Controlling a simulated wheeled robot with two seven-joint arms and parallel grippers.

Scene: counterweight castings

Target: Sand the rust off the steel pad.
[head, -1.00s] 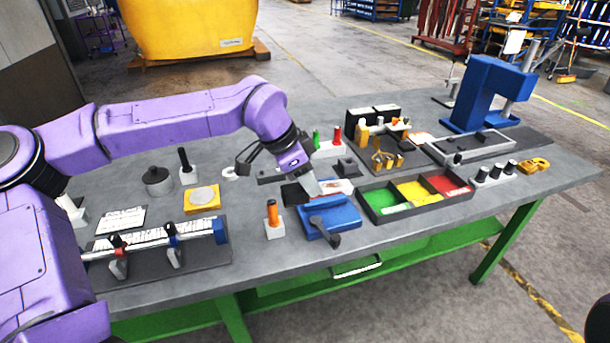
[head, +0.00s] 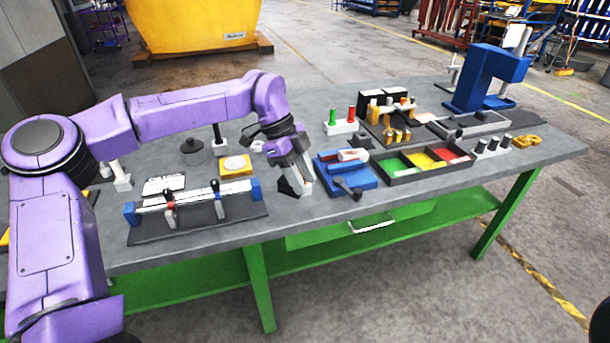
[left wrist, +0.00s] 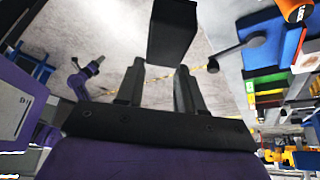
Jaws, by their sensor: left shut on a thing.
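My left gripper (head: 292,160) is shut on a black block (head: 289,187), held with a pale face showing beside it, just left of the blue vise. In the left wrist view the black block (left wrist: 172,32) sticks out ahead of the fingers (left wrist: 158,90). The blue vise (head: 352,180) holds a pale bar (head: 352,155) with reddish parts. A round pale metal disc (head: 235,163) lies on a yellow block (head: 229,172) left of the gripper. My right gripper is not in view.
A clamp fixture (head: 215,212) stands at the front left. A tray with green, yellow and red bins (head: 412,178) lies right of the vise. A white holder with green and red handles (head: 342,127) is behind. An orange handle (left wrist: 298,8) shows in the left wrist view.

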